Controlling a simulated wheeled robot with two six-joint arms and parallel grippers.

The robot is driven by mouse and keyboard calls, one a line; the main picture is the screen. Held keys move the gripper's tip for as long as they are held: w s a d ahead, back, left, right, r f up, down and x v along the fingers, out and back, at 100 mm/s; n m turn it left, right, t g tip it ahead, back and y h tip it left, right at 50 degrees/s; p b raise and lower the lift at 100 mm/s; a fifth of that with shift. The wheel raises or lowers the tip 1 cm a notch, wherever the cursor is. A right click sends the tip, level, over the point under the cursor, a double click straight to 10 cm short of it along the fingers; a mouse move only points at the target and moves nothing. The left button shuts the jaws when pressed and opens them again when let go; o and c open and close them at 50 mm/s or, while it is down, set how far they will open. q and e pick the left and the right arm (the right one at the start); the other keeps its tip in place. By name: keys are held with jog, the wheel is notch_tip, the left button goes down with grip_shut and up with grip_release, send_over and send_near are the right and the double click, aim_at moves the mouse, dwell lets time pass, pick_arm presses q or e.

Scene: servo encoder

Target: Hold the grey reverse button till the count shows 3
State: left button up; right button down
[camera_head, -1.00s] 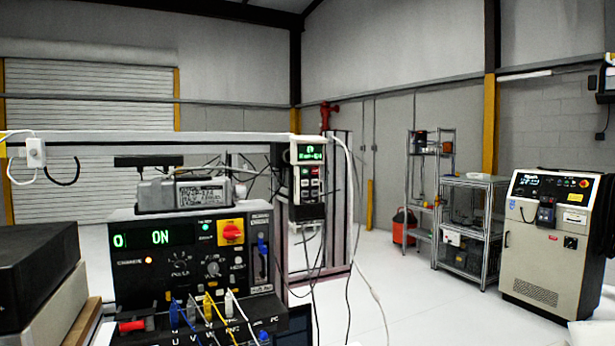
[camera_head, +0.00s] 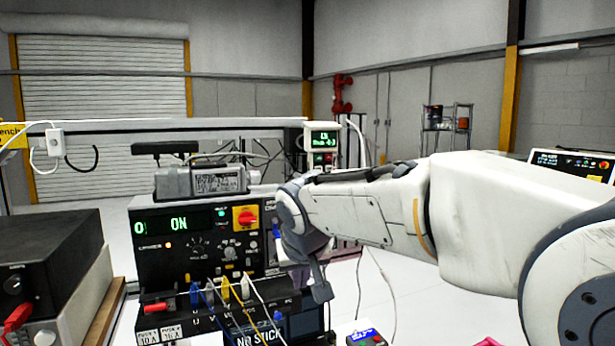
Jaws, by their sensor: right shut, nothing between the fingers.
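My right arm comes in from the right, and its gripper (camera_head: 319,288) is shut and empty, in front of the right edge of the black control panel (camera_head: 160,252). A hand-held pendant with a green screen (camera_head: 323,138) hangs behind my arm. Its screen shows two short lines, too small to read surely. Red and green buttons show just below the screen, and my arm hides the lower part. I cannot pick out the grey reverse button. My left gripper is not in view.
A small grey motor unit (camera_head: 201,182) sits on the panel. Several coloured leads (camera_head: 225,290) plug in below it. A black box (camera_head: 50,255) stands at left. A small blue-topped box (camera_head: 361,336) is at the bottom.

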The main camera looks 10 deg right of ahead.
jog(key=w+d+r+m+t+h+p, duration=0.1)
jog(key=w+d+r+m, duration=0.1)
jog(key=w+d+r, duration=0.3)
jog(key=w+d+r+m+t+h+p, duration=0.1)
jog(key=w+d+r+m+t+h, duration=0.1)
jog(key=w+d+r, duration=0.3)
notch_tip(320, 180, up, 4)
jog(key=shift+w+d+r, duration=0.15)
jog(key=shift+w+d, duration=0.15)
jog(key=shift+d, duration=0.05)
jog(key=w+a+p, duration=0.1)
jog(key=w+p, duration=0.5)
jog(key=w, duration=0.2)
jog(key=shift+w+a, duration=0.35)
jog(key=shift+w, duration=0.1)
dwell(1.2)
jog(key=shift+w+a, duration=0.1)
jog(key=shift+w, duration=0.15)
